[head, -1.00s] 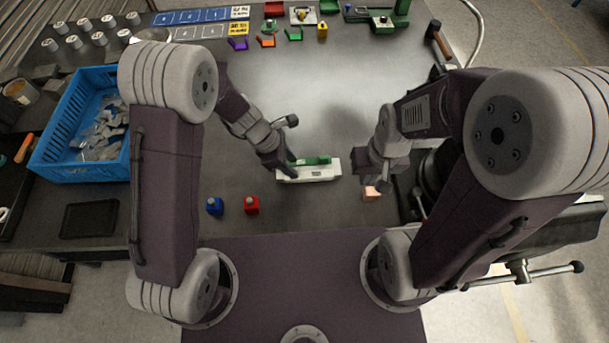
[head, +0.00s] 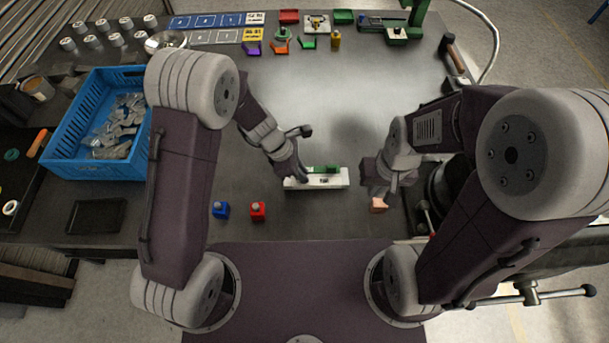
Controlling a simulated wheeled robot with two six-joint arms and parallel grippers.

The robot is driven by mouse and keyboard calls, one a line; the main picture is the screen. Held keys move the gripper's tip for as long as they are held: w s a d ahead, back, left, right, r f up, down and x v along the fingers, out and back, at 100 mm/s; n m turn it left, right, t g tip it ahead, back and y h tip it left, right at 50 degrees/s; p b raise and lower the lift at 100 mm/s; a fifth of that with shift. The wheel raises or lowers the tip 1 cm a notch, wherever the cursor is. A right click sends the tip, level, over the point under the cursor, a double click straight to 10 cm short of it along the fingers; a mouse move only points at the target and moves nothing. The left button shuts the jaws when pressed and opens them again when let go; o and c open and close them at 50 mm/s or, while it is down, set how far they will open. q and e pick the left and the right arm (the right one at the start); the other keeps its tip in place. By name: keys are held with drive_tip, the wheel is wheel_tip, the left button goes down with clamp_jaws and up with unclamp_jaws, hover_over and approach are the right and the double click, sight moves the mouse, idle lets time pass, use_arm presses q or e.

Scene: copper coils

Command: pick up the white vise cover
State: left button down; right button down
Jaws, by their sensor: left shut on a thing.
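The white vise cover (head: 335,181) is a long white bar with a small dark label on its front, near the middle of the bench. A green piece (head: 322,169) lies along its top or back edge. My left gripper (head: 296,176) is at the cover's left end, shut on it; its fingertips are partly hidden. I cannot tell whether the cover touches the bench. My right gripper (head: 376,192) points down to the right of the cover, apart from it, above a small copper-coloured block (head: 378,205). Its finger opening is not clear.
A blue bin (head: 75,166) with grey metal parts stands at the left. A blue block (head: 220,210) and a red block (head: 257,211) sit near the front edge. A dark vise (head: 440,190) is at the right, partly behind my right arm. The bench behind the cover is clear.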

use_arm(q)
wheel_tip(320, 180, up, 4)
drive_tip(key=shift+f+p, duration=0.1)
drive_tip(key=shift+p, duration=0.5)
drive_tip(key=s+d+r+p, duration=0.1)
drive_tip(key=s+d+r, duration=0.1)
drive_tip(key=d, duration=0.3)
drive_tip(key=s+d+r+p, duration=0.1)
drive_tip(key=s+d+r, duration=0.1)
drive_tip(key=d+r, duration=0.2)
drive_tip(key=shift+s+d+r, duration=0.15)
drive_tip(key=shift+s+d, duration=0.25)
drive_tip(key=shift+d, duration=0.45)
